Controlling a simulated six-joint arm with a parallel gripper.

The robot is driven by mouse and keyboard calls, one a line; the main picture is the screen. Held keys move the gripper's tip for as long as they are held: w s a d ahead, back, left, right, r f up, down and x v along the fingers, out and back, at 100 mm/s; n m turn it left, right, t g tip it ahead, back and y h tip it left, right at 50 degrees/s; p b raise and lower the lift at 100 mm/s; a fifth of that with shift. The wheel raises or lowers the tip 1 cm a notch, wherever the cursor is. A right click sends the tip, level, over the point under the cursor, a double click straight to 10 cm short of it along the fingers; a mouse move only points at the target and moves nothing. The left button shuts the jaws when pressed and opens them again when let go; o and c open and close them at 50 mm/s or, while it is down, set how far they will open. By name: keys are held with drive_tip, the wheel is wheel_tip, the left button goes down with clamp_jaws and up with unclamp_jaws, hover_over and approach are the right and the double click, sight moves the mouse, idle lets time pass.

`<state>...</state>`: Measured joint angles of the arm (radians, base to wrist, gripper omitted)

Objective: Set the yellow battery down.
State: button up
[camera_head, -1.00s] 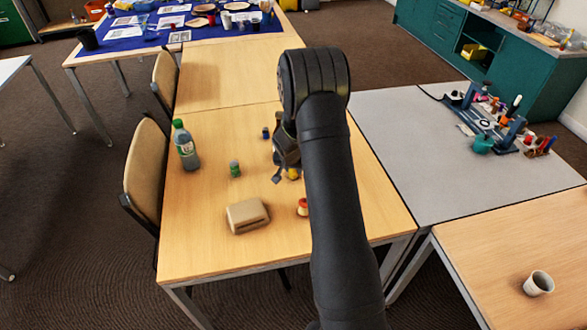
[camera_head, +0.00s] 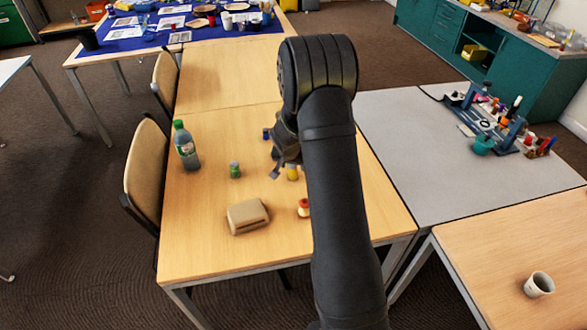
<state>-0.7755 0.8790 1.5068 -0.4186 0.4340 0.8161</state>
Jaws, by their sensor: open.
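The yellow battery (camera_head: 292,173) stands on the wooden table, just left of my arm, partly hidden by the arm and the gripper. My gripper (camera_head: 279,170) is open, just above and to the left of the battery. From this view I cannot tell whether a finger touches it. My dark arm hides the table to the right of the battery.
A tan box-like object (camera_head: 247,216) and a red-and-white item (camera_head: 304,208) are nearer. The front left is clear.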

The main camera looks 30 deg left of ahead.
drive_tip(key=a+v, duration=0.1)
drive_tip(key=v, duration=0.6)
drive_tip(key=shift+s+d+r, duration=0.2)
drive_tip(key=shift+d+r, duration=0.2)
drive_tip(key=shift+d, duration=0.15)
drive_tip(key=shift+f, duration=0.15)
drive_tip(key=x, duration=1.1)
drive_tip(key=shift+w+f, duration=0.25)
drive_tip(key=shift+f, duration=0.05)
drive_tip(key=shift+a, duration=0.1)
drive_tip(key=shift+r, duration=1.1)
drive_tip(key=shift+f, duration=0.15)
